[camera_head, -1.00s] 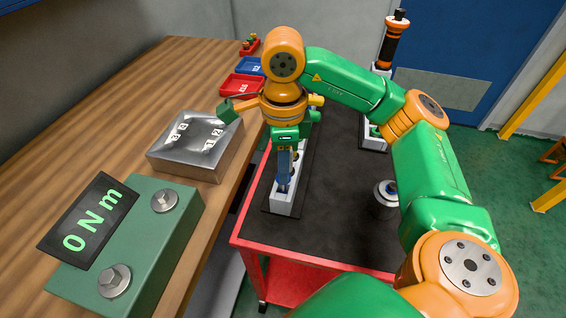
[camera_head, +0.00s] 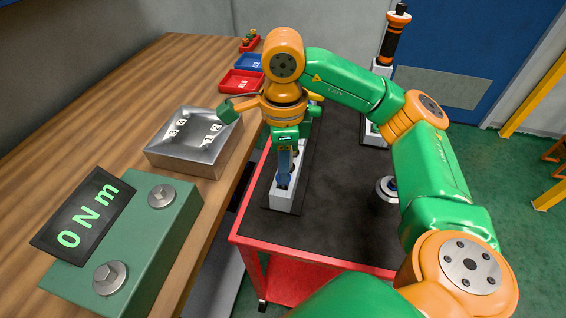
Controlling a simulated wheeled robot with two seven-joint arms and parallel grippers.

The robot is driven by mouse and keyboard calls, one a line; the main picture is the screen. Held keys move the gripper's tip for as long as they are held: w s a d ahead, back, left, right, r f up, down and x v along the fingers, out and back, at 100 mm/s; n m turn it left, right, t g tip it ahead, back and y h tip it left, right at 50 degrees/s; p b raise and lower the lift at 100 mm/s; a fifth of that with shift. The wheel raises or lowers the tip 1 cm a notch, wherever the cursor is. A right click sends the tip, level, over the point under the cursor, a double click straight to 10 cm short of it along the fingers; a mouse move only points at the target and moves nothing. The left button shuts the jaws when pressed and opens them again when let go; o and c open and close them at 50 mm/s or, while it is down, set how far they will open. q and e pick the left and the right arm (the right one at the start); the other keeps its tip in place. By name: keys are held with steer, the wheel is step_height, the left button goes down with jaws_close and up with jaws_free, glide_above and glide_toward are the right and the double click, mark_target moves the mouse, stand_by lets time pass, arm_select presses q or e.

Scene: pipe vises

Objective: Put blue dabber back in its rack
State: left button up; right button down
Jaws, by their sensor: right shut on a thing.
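My right gripper (camera_head: 285,152) points down over the white rack (camera_head: 284,201) on the cart. It is shut on the blue dabber (camera_head: 284,168), which is upright between the fingers. The dabber's lower end is at the rack's near part; I cannot tell how deep it sits in a hole. The gripper and wrist hide the rack's far part. My left gripper is not in view.
The cart's black top (camera_head: 335,190) has a red rim. A round silver-and-dark item (camera_head: 385,190) stands to the right, partly behind my arm. An orange-and-black tool (camera_head: 393,40) stands at the back. A wooden bench (camera_head: 100,110) with a metal block (camera_head: 195,140) and torque display (camera_head: 85,215) lies left.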

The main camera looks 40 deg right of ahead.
steer(key=shift+f+b, duration=0.9)
steer(key=shift+f, duration=0.15)
stand_by(0.8)
steer(key=c, duration=0.6)
jaws_free()
steer(key=shift+s, duration=0.15)
steer(key=shift+c, duration=0.2)
steer(key=shift+w, duration=0.2)
step_height(320, 180, up, 7)
steer(key=p, duration=0.3)
steer(key=shift+r, duration=0.1)
